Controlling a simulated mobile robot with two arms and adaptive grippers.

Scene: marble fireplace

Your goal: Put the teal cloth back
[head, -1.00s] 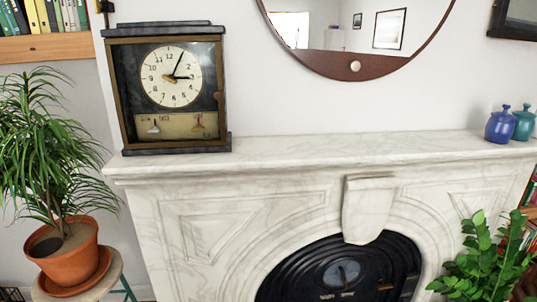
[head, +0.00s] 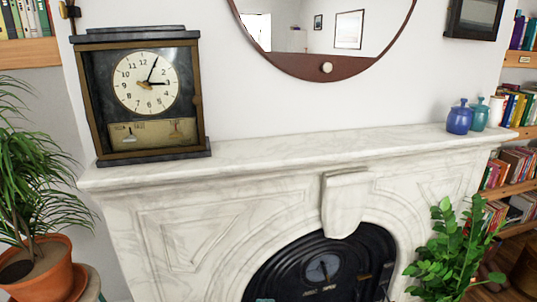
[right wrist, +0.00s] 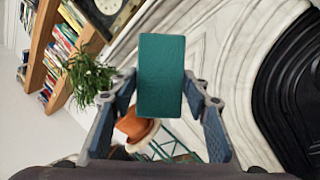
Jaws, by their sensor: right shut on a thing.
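The teal cloth (right wrist: 161,75) shows in the right wrist view as a flat, upright teal rectangle. My right gripper (right wrist: 160,92) is shut on it, with one finger at each side. The cloth hangs in the air in front of the marble fireplace (right wrist: 215,50). In the head view only a small teal edge (head: 265,299) shows at the very bottom; the right gripper itself is below that picture. My left gripper is in neither view.
A black clock (head: 145,100) stands on the left end of the marble mantel (head: 300,148). Blue (head: 459,120) and teal (head: 480,117) jars stand at its right end. The mantel between is clear. Potted plants (head: 35,180) (head: 440,250) flank the fireplace. Bookshelves (head: 510,190) are at right.

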